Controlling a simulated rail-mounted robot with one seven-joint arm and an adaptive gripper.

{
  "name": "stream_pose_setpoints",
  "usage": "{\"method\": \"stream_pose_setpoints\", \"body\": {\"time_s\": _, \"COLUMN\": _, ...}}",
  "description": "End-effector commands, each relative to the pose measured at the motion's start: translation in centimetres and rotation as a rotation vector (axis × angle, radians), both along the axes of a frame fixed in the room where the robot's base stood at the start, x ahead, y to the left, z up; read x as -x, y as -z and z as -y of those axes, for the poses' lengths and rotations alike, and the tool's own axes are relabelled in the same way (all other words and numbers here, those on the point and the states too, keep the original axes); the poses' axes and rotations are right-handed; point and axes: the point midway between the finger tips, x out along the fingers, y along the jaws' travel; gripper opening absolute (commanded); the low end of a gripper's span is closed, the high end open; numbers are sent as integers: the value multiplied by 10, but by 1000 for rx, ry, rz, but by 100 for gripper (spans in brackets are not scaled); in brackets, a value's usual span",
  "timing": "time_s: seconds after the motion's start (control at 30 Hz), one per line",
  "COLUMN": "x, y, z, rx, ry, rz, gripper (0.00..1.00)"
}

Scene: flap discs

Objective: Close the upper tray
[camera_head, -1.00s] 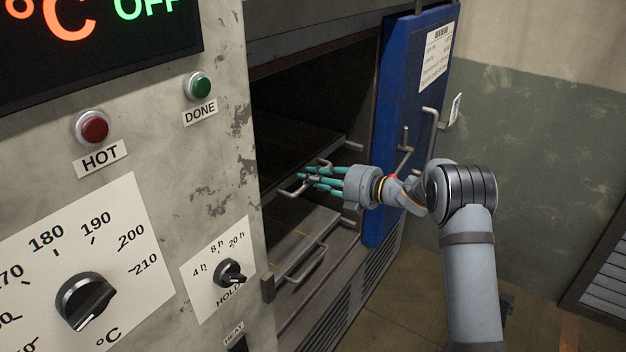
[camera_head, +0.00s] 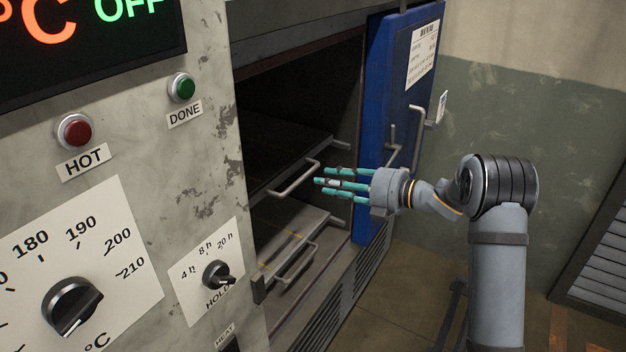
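The upper tray (camera_head: 287,158) is a dark flat shelf inside the oven opening. Its bent metal handle (camera_head: 296,181) shows at the tray's front. My gripper (camera_head: 325,184), with teal fingers, is to the right of this handle, apart from it in the picture. The fingers are spread and I see nothing between them. The lower tray (camera_head: 283,232) sits below, with its own handle (camera_head: 295,265) at the front.
The blue oven door (camera_head: 385,100) stands open behind my gripper, with a door handle (camera_head: 424,127). The control panel (camera_head: 140,180) fills the left side. Open floor (camera_head: 400,300) lies at the lower right.

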Motion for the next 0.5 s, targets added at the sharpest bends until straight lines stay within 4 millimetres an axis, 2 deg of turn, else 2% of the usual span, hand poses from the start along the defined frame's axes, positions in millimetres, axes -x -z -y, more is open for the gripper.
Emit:
{"method": "stream_pose_setpoints", "body": {"time_s": 0.1, "x": 8, "y": -3, "z": 14, "rx": 0, "ry": 0, "rz": 1, "gripper": 33}}
{"method": "stream_pose_setpoints", "body": {"time_s": 0.2, "x": 12, "y": -5, "z": 19, "rx": 0, "ry": -1, "rz": 0, "gripper": 33}}
{"method": "stream_pose_setpoints", "body": {"time_s": 0.5, "x": 13, "y": -5, "z": 22, "rx": 0, "ry": -2, "rz": 0, "gripper": 33}}
